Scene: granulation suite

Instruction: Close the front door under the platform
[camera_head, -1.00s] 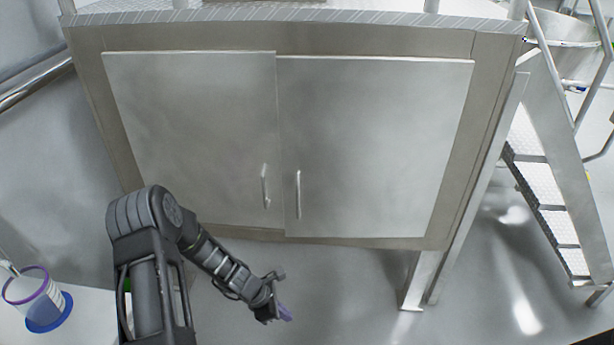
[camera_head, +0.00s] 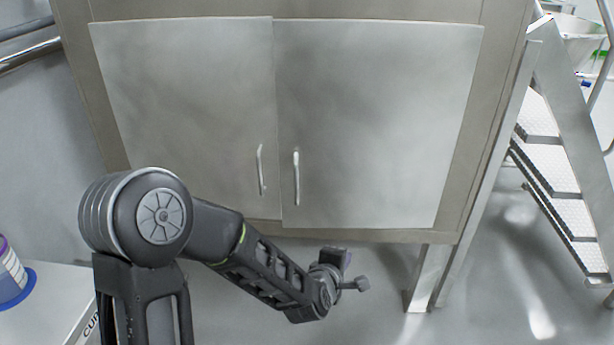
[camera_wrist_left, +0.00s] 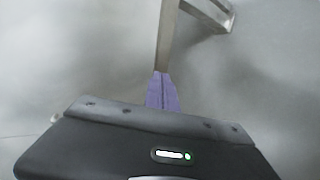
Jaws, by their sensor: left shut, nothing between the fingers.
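The front of the platform has two grey metal doors, a left door (camera_head: 185,115) and a right door (camera_head: 375,120), each with an upright bar handle near the middle seam. The left door looks flush with the frame. The right door's edges stand out slightly from the frame; I cannot tell how far it is open. My left gripper (camera_head: 346,258) is below the right door's bottom edge, apart from both handles. In the left wrist view its purple fingers (camera_wrist_left: 161,92) are together with nothing between them. My right gripper is not in view.
A metal staircase (camera_head: 560,180) stands at the right, beside a platform leg (camera_head: 428,278). A white surface (camera_head: 50,305) with a blue-based container (camera_head: 12,275) is at the lower left. The floor below the doors is clear.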

